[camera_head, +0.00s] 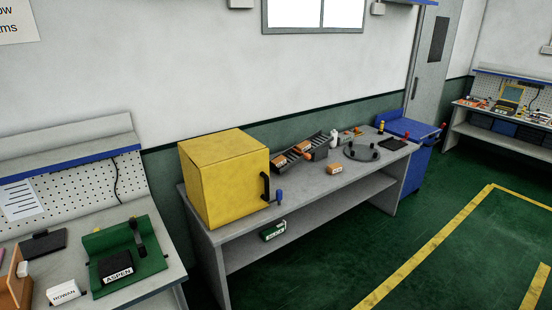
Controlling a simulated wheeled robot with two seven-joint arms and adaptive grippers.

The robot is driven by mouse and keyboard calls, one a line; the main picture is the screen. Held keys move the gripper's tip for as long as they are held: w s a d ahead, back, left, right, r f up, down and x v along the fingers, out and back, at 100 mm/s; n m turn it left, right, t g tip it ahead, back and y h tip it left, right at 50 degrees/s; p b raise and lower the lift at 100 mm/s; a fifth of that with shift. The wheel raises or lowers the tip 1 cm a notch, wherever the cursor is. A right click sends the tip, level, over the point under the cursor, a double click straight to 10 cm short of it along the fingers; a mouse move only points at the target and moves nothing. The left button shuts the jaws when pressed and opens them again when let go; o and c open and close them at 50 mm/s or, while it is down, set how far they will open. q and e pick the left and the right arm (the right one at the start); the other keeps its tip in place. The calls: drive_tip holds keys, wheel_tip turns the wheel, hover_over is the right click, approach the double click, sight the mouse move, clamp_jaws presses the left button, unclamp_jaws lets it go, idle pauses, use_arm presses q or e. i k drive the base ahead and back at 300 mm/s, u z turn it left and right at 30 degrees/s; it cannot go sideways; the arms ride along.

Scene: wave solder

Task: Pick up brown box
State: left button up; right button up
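A brown box-like object (12,292) stands on the left workbench, cut off by the left picture edge. A small orange-brown box (335,170) with a light label lies on the middle grey bench (235,250), in front of a dark tray. Similar small orange-brown pieces (280,161) sit in or beside the dark tray (315,147). I cannot tell which of these is the brown box. Neither of my grippers is in view.
A large yellow box (225,178) with a black handle fills the middle bench's left end. A green-labelled box (272,231) lies on its lower shelf. A green fixture (125,258) and white ROWAN box (65,292) are on the left bench. Open green floor (440,260) lies right.

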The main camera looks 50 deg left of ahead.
sight(281, 160)
drive_tip(key=u, duration=0.75)
drive_tip(key=i, duration=1.3)
drive_tip(key=u, duration=0.9)
